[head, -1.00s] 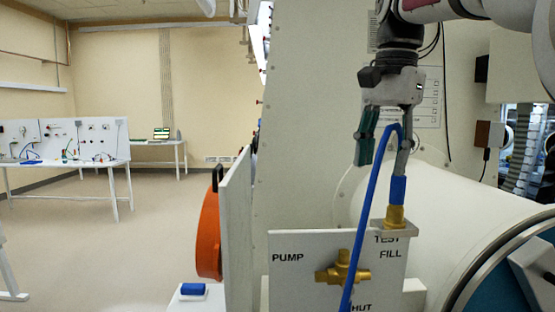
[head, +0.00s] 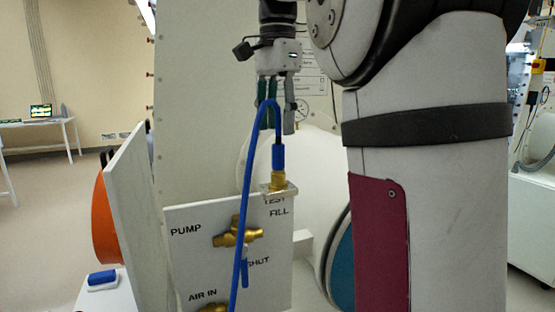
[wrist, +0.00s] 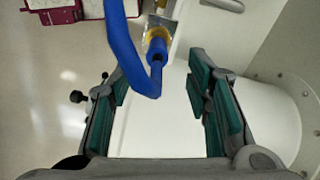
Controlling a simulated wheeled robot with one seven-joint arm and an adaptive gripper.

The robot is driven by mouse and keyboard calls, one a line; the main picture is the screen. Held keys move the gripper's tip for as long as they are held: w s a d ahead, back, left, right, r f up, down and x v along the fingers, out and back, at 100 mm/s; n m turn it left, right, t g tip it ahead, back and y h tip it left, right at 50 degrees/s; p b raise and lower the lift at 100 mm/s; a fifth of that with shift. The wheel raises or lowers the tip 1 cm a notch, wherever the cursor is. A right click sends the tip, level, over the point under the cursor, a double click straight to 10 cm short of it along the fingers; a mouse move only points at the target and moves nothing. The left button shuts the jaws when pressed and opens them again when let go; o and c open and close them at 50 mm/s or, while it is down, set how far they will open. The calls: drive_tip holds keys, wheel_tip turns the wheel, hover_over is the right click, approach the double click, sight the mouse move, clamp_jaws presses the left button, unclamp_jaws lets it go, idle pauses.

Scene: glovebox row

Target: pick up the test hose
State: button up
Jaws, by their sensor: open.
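The test hose (head: 250,175) is a blue tube. It rises from a brass fitting (head: 278,181) at the "TEST" label, bends over in a loop and runs down the front of the white panel. In the wrist view the hose (wrist: 126,50) comes in from the top and bends near the gap between the jaws. My gripper (head: 277,128) is above the fitting, with the hose loop crossing in front of its fingers in the head view. In the wrist view my gripper (wrist: 163,92) is open, with green pads on both sides and nothing clamped between them.
A white panel (head: 185,265) carries a brass valve (head: 237,234) with a blue handle, beside the PUMP and SHUT labels. An upright white board (head: 130,205) with an orange disc (head: 104,220) stands to the left. A blue block (head: 102,277) lies low left.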

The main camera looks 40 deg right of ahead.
sight(279, 144)
drive_tip(key=shift+s+f+p, duration=0.2)
drive_tip(key=shift+f+p, duration=0.6)
drive_tip(key=shift+f, duration=2.7)
drive_tip(key=shift+c, duration=0.6)
clamp_jaws()
